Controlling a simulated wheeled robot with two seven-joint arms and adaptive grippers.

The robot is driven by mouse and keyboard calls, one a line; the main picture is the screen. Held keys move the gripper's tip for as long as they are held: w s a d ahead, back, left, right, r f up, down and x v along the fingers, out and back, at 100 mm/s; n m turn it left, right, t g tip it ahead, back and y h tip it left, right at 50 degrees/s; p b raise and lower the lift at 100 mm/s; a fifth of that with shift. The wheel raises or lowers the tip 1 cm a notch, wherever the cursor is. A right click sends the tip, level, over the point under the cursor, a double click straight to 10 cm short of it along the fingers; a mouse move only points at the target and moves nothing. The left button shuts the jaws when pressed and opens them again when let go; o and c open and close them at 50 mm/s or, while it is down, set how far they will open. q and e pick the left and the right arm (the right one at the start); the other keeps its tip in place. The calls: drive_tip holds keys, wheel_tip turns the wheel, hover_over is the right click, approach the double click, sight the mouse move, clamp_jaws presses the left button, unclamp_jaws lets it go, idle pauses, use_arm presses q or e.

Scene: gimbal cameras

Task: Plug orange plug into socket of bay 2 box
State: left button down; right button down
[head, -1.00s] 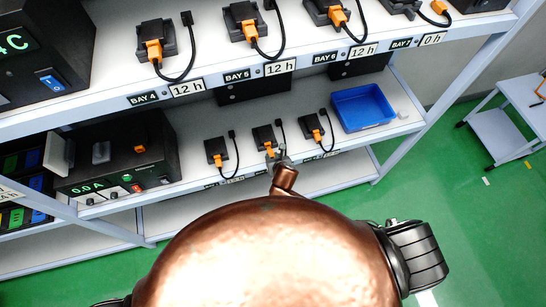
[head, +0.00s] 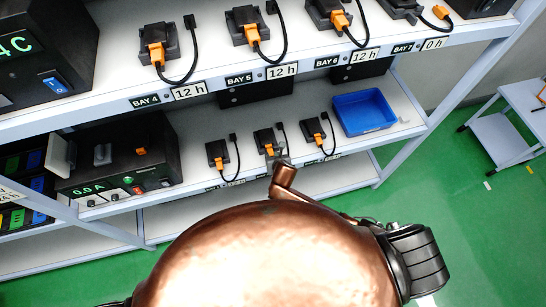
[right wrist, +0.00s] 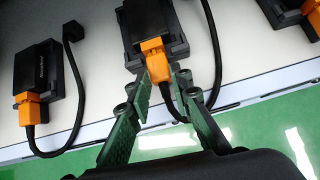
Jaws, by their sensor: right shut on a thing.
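Three black boxes with orange plugs stand on the lower shelf. I take the middle black box (head: 264,136) as bay 2; its label is too small to read. It also shows in the right wrist view (right wrist: 150,22). Its orange plug (right wrist: 155,58) is at the box's front edge, in line with the socket, and a black cable runs from it. I cannot tell how deep it sits. My right gripper (right wrist: 163,82) is shut on this orange plug, a finger on each side; it also shows in the head view (head: 278,159). My left gripper is out of view.
Neighbouring boxes, left (right wrist: 38,80) and right (head: 314,132), have orange plugs and loose black cables close by. A blue tray (head: 364,112) stands to the right. A black power supply (head: 120,160) stands to the left. The upper shelf (head: 110,108) overhangs behind.

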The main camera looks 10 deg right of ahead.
drive_tip(key=shift+s, duration=0.2)
idle(0.4)
drive_tip(key=shift+s, duration=0.35)
idle(0.5)
drive_tip(key=shift+w+r, duration=0.1)
drive_tip(key=shift+w, duration=0.85)
idle(1.2)
drive_tip(key=c, duration=1.7)
unclamp_jaws()
drive_tip(key=shift+o, duration=0.2)
drive_tip(key=v, duration=1.2)
